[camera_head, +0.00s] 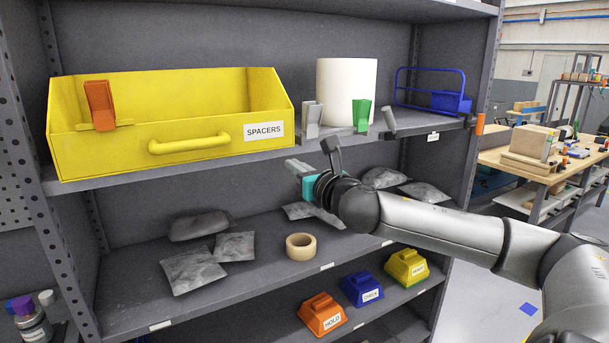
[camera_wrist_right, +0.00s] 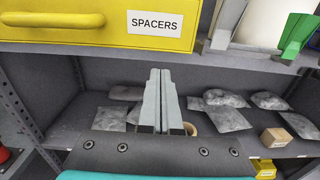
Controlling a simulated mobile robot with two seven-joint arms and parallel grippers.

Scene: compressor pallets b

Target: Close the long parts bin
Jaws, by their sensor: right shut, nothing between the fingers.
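The long parts bin (camera_head: 100,155) is a yellow bin labelled SPACERS on the upper shelf. Its top is open to view, and its front, with a yellow handle (camera_head: 190,143), stands at or slightly past the shelf edge. The handle also shows at the top left of the right wrist view (camera_wrist_right: 55,20). My right gripper (camera_head: 292,165) is shut and empty, in front of the shelf, below and right of the bin's label. In the right wrist view its closed fingers (camera_wrist_right: 160,78) point toward the shelving below the bin, apart from it. My left gripper is in neither view.
An orange clip (camera_head: 99,105) sits on the bin's front wall. A white cylinder (camera_head: 346,90), a green clip (camera_head: 361,115) and a blue wire carrier (camera_head: 432,90) stand right of the bin. The lower shelf holds grey pouches (camera_head: 193,270) and a tape roll (camera_head: 301,245).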

